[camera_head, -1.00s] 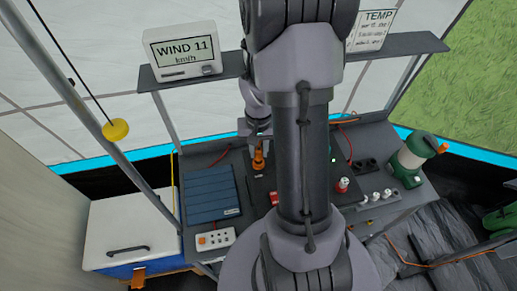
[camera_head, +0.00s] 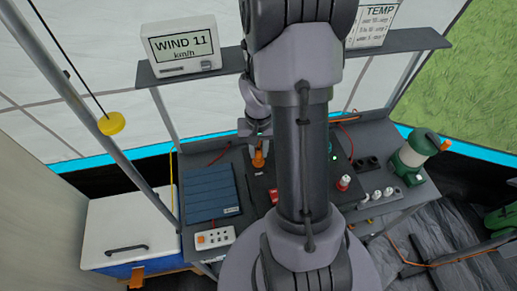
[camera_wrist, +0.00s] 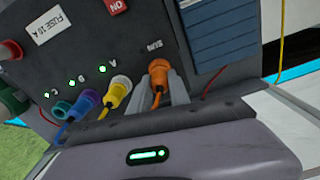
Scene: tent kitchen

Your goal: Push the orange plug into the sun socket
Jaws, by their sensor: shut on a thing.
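The orange plug (camera_wrist: 158,72) is held between the two grey fingers of my gripper (camera_wrist: 167,92) in the wrist view. Its head is at the panel, just by the SUN label (camera_wrist: 155,46). The sun socket is hidden behind the plug, and I cannot tell how deep the plug sits in it. An orange cable hangs from the plug.
Yellow (camera_wrist: 118,92), blue (camera_wrist: 88,101) and teal (camera_wrist: 61,110) plugs sit in a row left of the orange one, near letters A, B and C. A blue folded panel (camera_head: 212,192) lies left on the table. A green lantern (camera_head: 410,160) stands right.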

